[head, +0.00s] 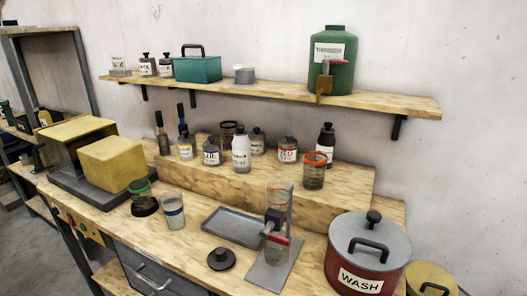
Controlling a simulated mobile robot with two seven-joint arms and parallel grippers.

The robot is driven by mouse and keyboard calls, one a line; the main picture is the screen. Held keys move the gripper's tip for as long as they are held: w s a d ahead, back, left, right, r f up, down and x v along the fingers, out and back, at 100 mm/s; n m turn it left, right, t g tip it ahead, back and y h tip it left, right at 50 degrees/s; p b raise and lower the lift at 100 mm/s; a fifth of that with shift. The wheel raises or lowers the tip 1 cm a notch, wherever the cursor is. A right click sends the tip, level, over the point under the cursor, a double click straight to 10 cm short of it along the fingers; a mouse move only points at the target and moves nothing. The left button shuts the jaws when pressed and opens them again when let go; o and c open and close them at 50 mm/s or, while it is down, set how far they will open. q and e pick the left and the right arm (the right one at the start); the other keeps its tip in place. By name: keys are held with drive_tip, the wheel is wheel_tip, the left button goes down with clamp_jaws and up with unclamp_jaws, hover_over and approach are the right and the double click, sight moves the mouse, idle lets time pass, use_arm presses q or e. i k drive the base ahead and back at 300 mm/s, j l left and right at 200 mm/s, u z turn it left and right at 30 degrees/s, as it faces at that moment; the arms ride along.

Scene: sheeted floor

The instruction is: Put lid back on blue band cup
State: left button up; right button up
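The blue band cup (174,213) is a clear cup with a blue band around it. It stands upright on the front of the workbench, left of the grey tray, and no lid shows on it. A flat black lid with a round knob (221,259) lies on the bench near the front edge, to the right of the cup and apart from it. Neither of my grippers is in view.
A grey tray (233,227) and a mixing stand (272,267) are beside the lid. A green-rimmed cup (140,197) stands left of the blue band cup. A red WASH pot (367,262) is at right. Bottles and an orange-rimmed jar (314,172) stand on the riser behind.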

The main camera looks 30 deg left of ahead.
sight(174, 212)
drive_tip(key=k+j+u, duration=0.15)
drive_tip(key=j+u, duration=0.55)
drive_tip(key=k+j+u, duration=0.15)
drive_tip(key=u, duration=0.25)
drive_tip(key=i+j, duration=0.05)
drive_tip(key=j, duration=0.05)
